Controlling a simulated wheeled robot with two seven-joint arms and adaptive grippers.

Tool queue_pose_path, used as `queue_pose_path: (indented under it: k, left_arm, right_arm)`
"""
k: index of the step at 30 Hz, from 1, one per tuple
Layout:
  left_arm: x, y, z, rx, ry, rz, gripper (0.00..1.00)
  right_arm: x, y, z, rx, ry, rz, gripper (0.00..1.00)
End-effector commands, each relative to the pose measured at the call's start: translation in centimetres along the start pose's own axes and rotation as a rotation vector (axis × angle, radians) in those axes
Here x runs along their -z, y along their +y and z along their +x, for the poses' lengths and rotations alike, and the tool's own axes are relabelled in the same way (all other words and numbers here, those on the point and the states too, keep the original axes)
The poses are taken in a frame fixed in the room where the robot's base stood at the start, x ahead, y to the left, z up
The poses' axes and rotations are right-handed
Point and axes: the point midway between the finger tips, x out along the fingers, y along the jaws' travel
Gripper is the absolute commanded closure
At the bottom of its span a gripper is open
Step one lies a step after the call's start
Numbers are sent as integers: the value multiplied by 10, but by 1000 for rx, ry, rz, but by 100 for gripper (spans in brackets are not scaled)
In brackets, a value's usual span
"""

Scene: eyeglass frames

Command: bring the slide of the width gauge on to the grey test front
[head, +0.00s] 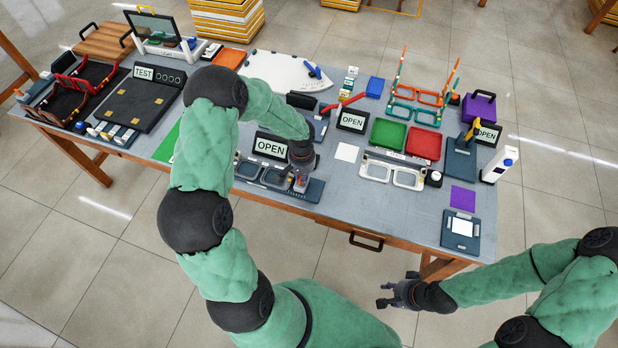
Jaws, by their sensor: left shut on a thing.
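The width gauge (312,191) is a dark flat base with a pale scale, near the front edge of the table. The grey test front (250,170), with two lens openings, lies along it to the left of my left gripper. My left gripper (300,183) points down at the right part of the gauge and is shut on the small slide; its fingers and wrist hide most of the slide. Whether the slide touches the grey front is too small to tell. My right gripper (382,295) is empty, apart from the table and in front of it; its fingers look spread.
An OPEN sign (270,147) stands just behind the gauge. A white card (346,152) lies between. The table's front edge is close.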

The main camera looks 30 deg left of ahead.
Motion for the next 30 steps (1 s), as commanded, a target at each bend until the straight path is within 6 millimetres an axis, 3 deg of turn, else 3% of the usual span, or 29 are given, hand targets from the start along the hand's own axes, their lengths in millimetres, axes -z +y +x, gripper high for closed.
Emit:
queue_pose_path:
  k: [5,6,8,9,20,25,30]
  left_arm:
    - [1,0,0,0,2,1,100]
    - [1,0,0,0,2,1,75]
    - [1,0,0,0,2,1,58]
    - [1,0,0,0,2,1,56]
    - [1,1,-3,0,2,0,56]
    - [2,1,-24,1,6,1,56]
    - [2,0,-57,1,7,0,56]
  right_arm:
    - [0,0,0,0,0,0,64]
    - [0,0,0,0,0,0,64]
    - [0,0,0,0,0,0,64]
    - [0,0,0,0,0,0,64]
    - [0,0,0,0,0,0,64]
    - [0,0,0,0,0,0,64]
    - [0,0,0,0,0,0,64]
